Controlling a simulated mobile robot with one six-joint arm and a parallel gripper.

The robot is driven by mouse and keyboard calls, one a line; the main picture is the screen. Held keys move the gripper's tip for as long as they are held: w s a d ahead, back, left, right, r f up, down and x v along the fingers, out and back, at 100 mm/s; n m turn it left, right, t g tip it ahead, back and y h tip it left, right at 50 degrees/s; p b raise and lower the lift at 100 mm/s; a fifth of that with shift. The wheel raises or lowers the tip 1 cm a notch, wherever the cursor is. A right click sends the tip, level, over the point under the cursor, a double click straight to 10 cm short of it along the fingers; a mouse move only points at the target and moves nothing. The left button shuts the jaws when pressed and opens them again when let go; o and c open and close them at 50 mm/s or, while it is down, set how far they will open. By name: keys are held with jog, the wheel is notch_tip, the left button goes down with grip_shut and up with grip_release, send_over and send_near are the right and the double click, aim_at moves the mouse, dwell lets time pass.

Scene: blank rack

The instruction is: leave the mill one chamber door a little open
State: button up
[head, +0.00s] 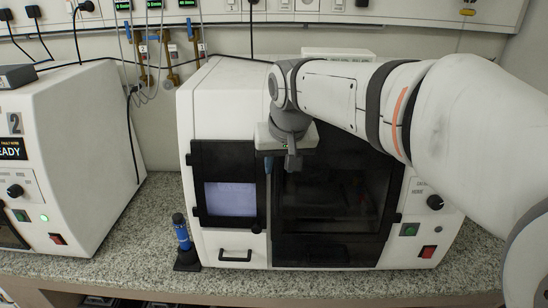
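The white mill (225,120) in the middle of the bench has a large dark chamber door (335,235) with a see-through pane. The door looks closed or nearly so; my arm covers its upper edge, so I cannot tell whether there is a slight gap. A grey vertical bar (268,195) runs along its left side. My gripper (292,163) hangs in front of the door's upper left corner, close to the bar. I cannot tell whether it touches anything. Its fingers are small and dark here, and their opening does not show. The mill's number is not visible.
Left of the door is a dark-framed panel with a pale screen (230,199). A blue-and-black cylinder (181,232) stands in a dark holder beside the mill. A second machine marked 2 (60,150) stands at left.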

aim_at(277, 179)
jog(key=x, duration=0.7)
jog(key=shift+p, duration=0.3)
jog(key=shift+c, duration=0.3)
grip_shut()
